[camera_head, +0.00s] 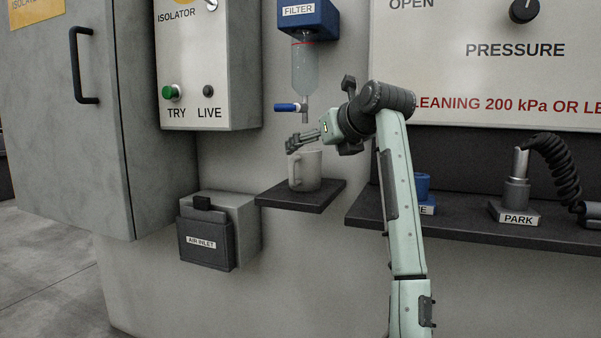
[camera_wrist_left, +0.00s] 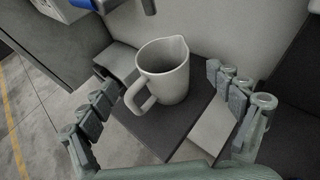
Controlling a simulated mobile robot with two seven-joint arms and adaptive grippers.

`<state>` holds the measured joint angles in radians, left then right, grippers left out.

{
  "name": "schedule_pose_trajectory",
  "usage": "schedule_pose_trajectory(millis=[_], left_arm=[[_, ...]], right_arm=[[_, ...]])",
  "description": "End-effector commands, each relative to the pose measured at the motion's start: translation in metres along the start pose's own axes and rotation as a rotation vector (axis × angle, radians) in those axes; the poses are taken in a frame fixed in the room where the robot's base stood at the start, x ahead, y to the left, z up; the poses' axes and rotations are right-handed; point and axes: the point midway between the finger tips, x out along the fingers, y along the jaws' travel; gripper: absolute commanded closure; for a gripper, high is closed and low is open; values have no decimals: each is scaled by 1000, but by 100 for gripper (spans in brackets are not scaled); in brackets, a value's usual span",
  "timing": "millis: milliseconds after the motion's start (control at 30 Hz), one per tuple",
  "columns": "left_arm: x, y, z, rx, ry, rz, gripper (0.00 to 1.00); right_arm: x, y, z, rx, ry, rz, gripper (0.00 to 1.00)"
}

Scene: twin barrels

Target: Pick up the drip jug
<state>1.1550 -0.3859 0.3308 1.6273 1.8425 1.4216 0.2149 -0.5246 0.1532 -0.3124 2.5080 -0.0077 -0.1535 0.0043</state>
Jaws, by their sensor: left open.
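The drip jug (camera_head: 309,172) is a pale grey pitcher with a handle on its left. It stands upright on a small dark shelf (camera_head: 322,200) below the filter bowl. In the left wrist view the jug (camera_wrist_left: 168,82) shows its open top and a spout at the back right. My left gripper (camera_head: 302,142) is just above the jug's rim, coming in from the right. In the left wrist view its fingers (camera_wrist_left: 160,88) are spread wide, with the jug and handle between them in the picture and clear gaps on both sides. My right gripper is not in view.
The clear filter bowl (camera_head: 305,68) with a blue-handled drain valve (camera_head: 288,107) hangs directly above the jug, close to my gripper. The air inlet box (camera_head: 207,240) is lower left. A longer shelf (camera_head: 470,218) at right holds a blue item and the park post (camera_head: 516,185).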

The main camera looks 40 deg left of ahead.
Motion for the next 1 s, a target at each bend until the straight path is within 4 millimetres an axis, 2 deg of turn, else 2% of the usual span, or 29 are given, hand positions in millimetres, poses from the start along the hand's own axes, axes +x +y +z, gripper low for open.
schedule_pose_trajectory(millis=[400, 500, 733, 1000], left_arm=[[56, -4, 3, 0, -1, 3, 9], [62, -4, 3, 0, -1, 2, 9], [63, -4, 3, -1, 0, 1, 9], [63, -4, 3, 0, 0, 1, 43]], right_arm=[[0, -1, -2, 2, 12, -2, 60], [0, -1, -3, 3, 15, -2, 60], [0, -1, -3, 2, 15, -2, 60], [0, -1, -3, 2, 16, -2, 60]])
